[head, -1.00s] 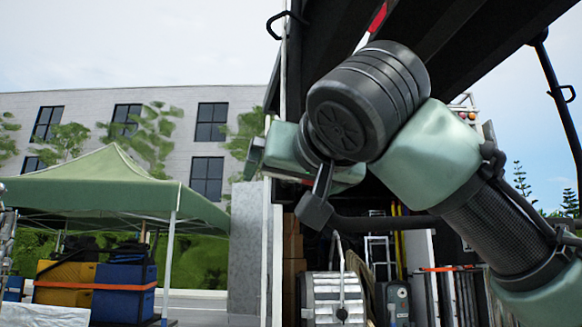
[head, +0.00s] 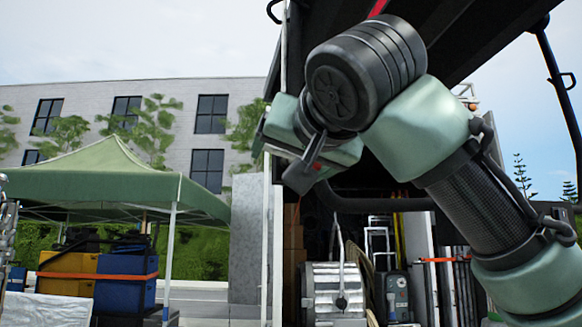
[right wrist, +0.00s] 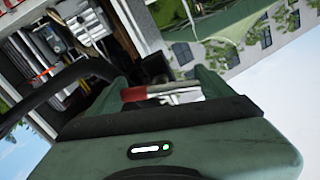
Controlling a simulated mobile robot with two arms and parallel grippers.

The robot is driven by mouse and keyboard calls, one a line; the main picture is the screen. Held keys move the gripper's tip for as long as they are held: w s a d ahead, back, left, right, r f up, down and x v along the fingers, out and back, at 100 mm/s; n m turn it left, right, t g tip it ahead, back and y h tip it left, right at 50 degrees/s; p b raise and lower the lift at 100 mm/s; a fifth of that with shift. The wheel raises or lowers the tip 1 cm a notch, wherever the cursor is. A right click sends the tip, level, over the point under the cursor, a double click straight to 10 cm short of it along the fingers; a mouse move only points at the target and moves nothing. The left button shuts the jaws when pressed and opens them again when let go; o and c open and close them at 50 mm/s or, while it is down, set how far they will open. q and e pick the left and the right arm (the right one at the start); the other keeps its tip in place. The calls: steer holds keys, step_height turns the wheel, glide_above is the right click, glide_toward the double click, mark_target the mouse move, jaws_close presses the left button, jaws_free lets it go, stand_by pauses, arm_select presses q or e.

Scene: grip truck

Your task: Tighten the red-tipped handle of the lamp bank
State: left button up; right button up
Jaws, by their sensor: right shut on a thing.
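My right gripper (right wrist: 163,88) is shut on the red-tipped handle. In the right wrist view, the handle's red end (right wrist: 135,94) and a pale grey metal part (right wrist: 180,90) show between the two green fingers. In the head view, my right arm comes in from the right and its gripper (head: 268,132) points left, high in front of the truck opening. The handle's grip is hidden there by my wrist. I cannot make out which part is the lamp bank's body. My left gripper is not in view.
The truck's dark raised door (head: 470,30) hangs close above my right arm. A silver drum-shaped unit (head: 335,290) stands below in the truck opening. A green canopy (head: 110,180) with blue (head: 125,292) and yellow cases stands at left. Open air lies left of my gripper.

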steer(key=m+b, duration=0.2)
steer(key=shift+a+f+m, duration=0.15)
steer(key=shift+f+m, duration=0.15)
steer(key=shift+m, duration=0.1)
steer(key=m+b, duration=0.2)
steer(key=m, duration=0.1)
steer(key=shift+r, duration=0.15)
steer(key=m+b, duration=0.1)
steer(key=m, duration=0.2)
steer(key=shift+r+m+b, duration=0.2)
steer(key=shift+m+b, duration=0.1)
steer(key=shift+m, duration=1.8)
steer(key=o, duration=1.3)
steer(key=shift+s, duration=0.1)
